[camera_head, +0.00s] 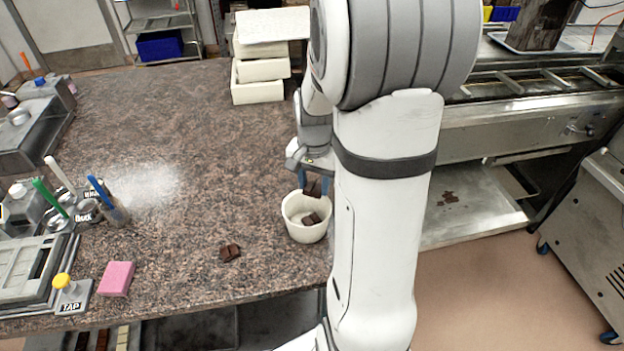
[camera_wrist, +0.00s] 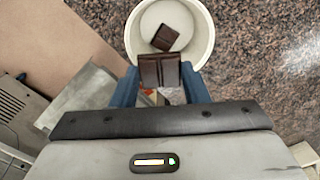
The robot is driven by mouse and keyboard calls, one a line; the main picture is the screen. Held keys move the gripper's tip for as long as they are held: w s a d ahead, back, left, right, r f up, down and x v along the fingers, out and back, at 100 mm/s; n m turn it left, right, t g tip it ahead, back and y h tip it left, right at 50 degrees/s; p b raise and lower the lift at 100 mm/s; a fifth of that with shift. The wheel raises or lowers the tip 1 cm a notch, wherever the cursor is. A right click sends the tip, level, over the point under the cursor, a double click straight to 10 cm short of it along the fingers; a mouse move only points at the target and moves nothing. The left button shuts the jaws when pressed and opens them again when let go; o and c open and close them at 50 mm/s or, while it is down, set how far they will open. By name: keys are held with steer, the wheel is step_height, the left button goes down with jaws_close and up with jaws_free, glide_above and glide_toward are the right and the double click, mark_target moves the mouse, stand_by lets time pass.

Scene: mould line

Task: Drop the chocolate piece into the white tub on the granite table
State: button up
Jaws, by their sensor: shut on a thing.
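The white tub (camera_head: 306,234) stands on the granite table (camera_head: 180,220), near its right edge. In the wrist view the tub (camera_wrist: 203,22) lies just beyond my fingertips. My gripper (camera_wrist: 160,85) is shut on a dark chocolate piece (camera_wrist: 160,70). In the head view the held piece (camera_head: 312,188) shows at the tub's upper rim, partly hidden by my arm. Another chocolate piece (camera_wrist: 165,38) lies inside the tub; it also shows in the head view (camera_head: 311,220). One more chocolate piece (camera_head: 230,252) lies on the table left of the tub.
A pink sponge (camera_head: 116,278), a yellow-knobbed stand (camera_head: 68,295) and pots with tools (camera_head: 112,208) stand at the left. White stacked containers (camera_head: 258,92) stand at the back. The table's middle is clear. The floor (camera_head: 480,300) lies right of the table edge.

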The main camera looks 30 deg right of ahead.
mark_target(314, 190)
steer(key=o, duration=1)
steer(key=shift+o, duration=0.2)
steer(key=shift+r, duration=0.1)
step_height(314, 190, up, 8)
steer(key=shift+f+b, duration=0.15)
steer(key=shift+b, duration=0.4)
steer(key=s+a+r+n+t+b, duration=0.1)
steer(key=s+a+n+t, duration=0.2)
steer(key=s+a+n, duration=0.7)
steer(key=s+a, duration=0.2)
steer(key=s, duration=0.1)
steer(key=shift+a+r+b, duration=0.15)
steer(key=shift+a+b, duration=0.15)
